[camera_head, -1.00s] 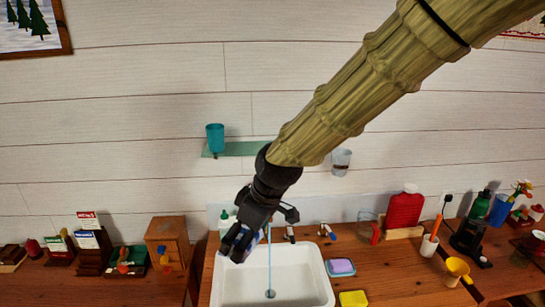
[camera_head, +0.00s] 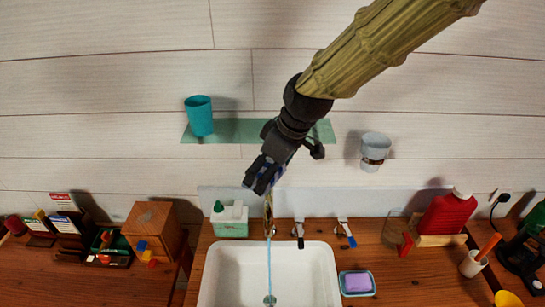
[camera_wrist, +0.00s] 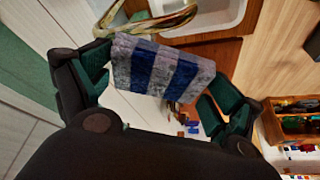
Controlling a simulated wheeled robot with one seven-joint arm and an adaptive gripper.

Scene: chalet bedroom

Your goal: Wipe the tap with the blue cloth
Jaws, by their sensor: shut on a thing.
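The blue cloth, striped blue and grey, shows in the wrist view (camera_wrist: 165,70) between the two fingers of my gripper (camera_wrist: 158,92). In the head view my gripper (camera_head: 262,178) is shut on it, above the back edge of the sink, and hides most of the cloth. The brass tap (camera_head: 268,212) stands at the sink's back edge, just below the gripper, with a thin stream of water running from it. In the wrist view the curved tap (camera_wrist: 165,22) lies at the cloth's upper edge; I cannot tell whether they touch.
The white sink (camera_head: 212,285) is below. A shelf (camera_head: 235,134) with a teal cup (camera_head: 199,115) and a wall cup (camera_head: 374,150) are behind. A soap dish (camera_head: 357,284) sits right.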

